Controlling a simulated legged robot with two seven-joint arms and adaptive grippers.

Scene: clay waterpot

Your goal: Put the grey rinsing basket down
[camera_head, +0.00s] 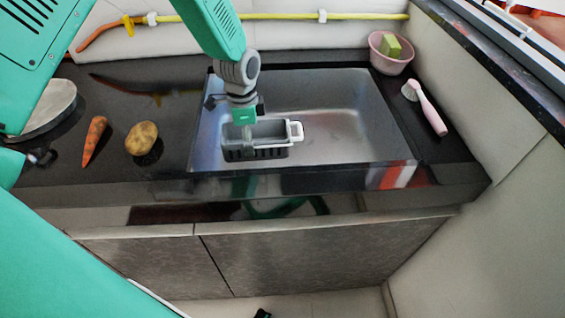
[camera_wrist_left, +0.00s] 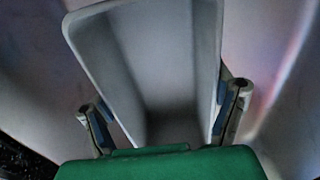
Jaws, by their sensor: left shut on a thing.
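The grey rinsing basket (camera_head: 270,139) is a small open box with a slotted front and a light handle at its right end. In the head view it is inside the outline of the sink (camera_head: 345,115), at the basin's near left. My left gripper (camera_head: 243,121) is over the basket's left part and shut on it. In the left wrist view the basket (camera_wrist_left: 150,60) looks empty, with a finger of the left gripper (camera_wrist_left: 165,115) on either side of it. I cannot tell whether its underside touches the sink floor. My right gripper is not in view.
A carrot (camera_head: 94,141) and a potato (camera_head: 142,138) lie on the dark counter left of the sink. A pink bowl (camera_head: 379,59) with a green sponge (camera_head: 391,46) and a pink brush (camera_head: 429,110) are to its right. The basin's right part is clear.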

